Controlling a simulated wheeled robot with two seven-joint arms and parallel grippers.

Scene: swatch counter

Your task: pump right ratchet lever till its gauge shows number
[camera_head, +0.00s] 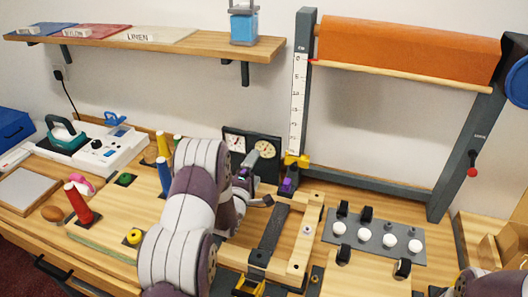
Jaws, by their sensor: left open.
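A dark panel carries two round dials, a left gauge (235,142) and a right gauge (265,151). They are too small to read, and the arm hides part of the panel. My left gripper (256,193) is open in front of the panel, and I see nothing between its fingers. A purple-and-yellow piece (289,182) stands just right of it, below the panel's right edge. I cannot tell whether it is the right ratchet lever. My left arm covers the area below the left gauge. My right gripper is out of view; only part of that arm shows at the lower right corner.
A wooden frame with a dark bar (272,232) lies in front of the gripper. A grey plate (375,238) with several white knobs is to the right. A tall stand (302,100) holds an orange roll (405,45).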

